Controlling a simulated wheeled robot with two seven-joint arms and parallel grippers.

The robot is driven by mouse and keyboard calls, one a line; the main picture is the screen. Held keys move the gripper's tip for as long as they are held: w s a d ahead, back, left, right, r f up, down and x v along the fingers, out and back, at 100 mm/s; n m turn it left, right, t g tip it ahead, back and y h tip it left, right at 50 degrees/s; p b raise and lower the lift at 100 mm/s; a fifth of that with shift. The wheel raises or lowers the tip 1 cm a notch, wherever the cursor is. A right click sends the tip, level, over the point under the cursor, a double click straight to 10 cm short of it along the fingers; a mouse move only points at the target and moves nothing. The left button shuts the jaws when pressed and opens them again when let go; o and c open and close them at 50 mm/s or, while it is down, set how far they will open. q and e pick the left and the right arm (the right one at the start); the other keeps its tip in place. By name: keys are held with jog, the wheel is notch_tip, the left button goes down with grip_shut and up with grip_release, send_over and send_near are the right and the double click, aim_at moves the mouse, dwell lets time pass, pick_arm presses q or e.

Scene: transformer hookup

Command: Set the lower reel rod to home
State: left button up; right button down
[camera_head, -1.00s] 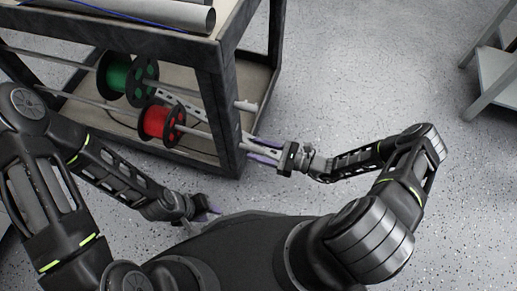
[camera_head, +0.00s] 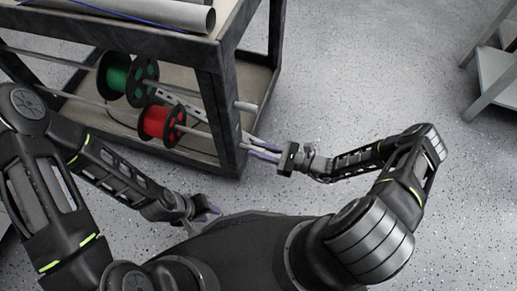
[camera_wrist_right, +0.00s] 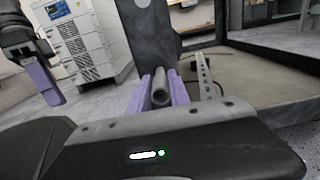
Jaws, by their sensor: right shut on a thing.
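The lower reel rod (camera_head: 203,135) is a grey rod that runs through the red reel (camera_head: 158,122) and out past the cart's corner post. My right gripper (camera_head: 261,151) is shut on the rod's outer end, just outside the post. In the right wrist view the hollow rod end (camera_wrist_right: 161,94) sits between the two purple fingers. A second rod (camera_head: 246,106) with the green reel (camera_head: 126,75) lies above and behind it. My left gripper (camera_head: 207,211) is low, apart from the cart; its jaw opening is too small to tell.
The dark-framed cart (camera_head: 219,100) has a beige lower shelf and a corner post close to my right gripper. A slotted metal bar (camera_head: 185,105) lies behind the reels. A grey rack (camera_head: 497,75) stands at the far right. The floor between is clear.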

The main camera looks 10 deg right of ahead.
aim_at(252, 149)
dwell(0.7)
jog(key=x, duration=0.2)
jog(key=shift+w+a, duration=0.2)
jog(key=shift+a, duration=0.15)
jog(key=c, duration=1.2)
grip_release()
jog(key=shift+a, duration=0.1)
jog(key=shift+c, duration=0.2)
jog(key=shift+o, duration=0.2)
jog(key=v, duration=0.7)
jog(key=shift+s+d, duration=0.15)
jog(key=shift+d, duration=0.25)
